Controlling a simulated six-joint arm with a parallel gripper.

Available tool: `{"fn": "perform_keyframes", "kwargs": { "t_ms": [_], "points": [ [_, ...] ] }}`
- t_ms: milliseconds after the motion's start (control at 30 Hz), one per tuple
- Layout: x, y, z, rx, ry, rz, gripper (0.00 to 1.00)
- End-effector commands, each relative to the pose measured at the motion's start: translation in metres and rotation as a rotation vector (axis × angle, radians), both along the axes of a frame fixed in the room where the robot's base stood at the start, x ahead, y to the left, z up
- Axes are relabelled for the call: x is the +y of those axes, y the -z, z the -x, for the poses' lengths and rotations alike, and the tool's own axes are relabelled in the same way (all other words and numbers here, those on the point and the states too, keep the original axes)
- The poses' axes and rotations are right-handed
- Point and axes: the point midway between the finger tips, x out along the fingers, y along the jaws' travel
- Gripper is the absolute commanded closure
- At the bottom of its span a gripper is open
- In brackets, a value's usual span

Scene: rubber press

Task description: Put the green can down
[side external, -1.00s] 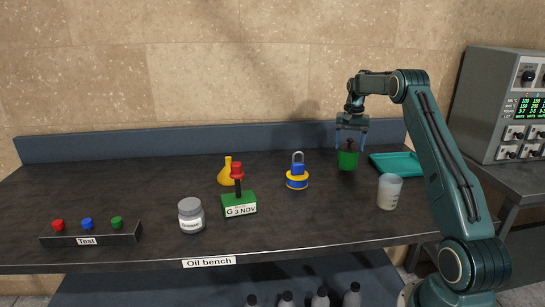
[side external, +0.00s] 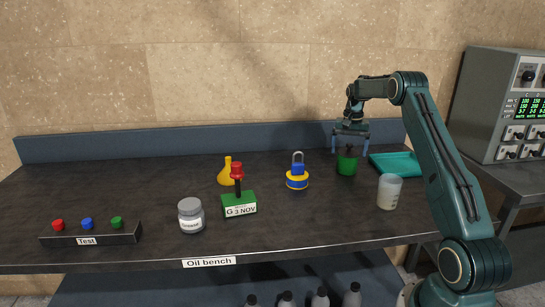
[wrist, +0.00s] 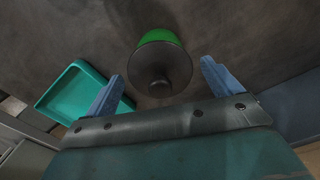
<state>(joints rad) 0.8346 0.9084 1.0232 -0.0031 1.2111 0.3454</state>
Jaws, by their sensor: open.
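The green can (side external: 347,166) stands upright on the dark bench, left of the teal tray. It has a dark funnel-like top with a knob. My gripper (side external: 350,148) is above it, pointing down, with its two blue fingers spread wide on either side of the top. In the wrist view the green can (wrist: 157,37) shows between the fingers, with clear gaps on both sides. My gripper (wrist: 162,70) is open there and touches nothing that I can see.
Further left are a green block with a red knob (side external: 238,203) and a grease jar (side external: 191,215).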

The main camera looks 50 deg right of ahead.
Motion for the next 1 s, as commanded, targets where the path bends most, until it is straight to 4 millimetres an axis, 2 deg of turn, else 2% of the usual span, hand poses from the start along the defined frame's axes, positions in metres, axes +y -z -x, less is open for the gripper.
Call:
{"fn": "perform_keyframes", "kwargs": {
  "t_ms": [167,367,800,1000],
  "points": [
    [0.000,-0.004,0.000,-0.002,0.000,0.001,0.10],
    [-0.001,-0.019,-0.001,-0.002,0.000,0.003,0.10],
    [-0.001,-0.088,-0.001,-0.003,0.000,0.004,0.10],
    [-0.001,-0.110,-0.001,-0.001,0.000,0.003,0.10]
  ]
}}
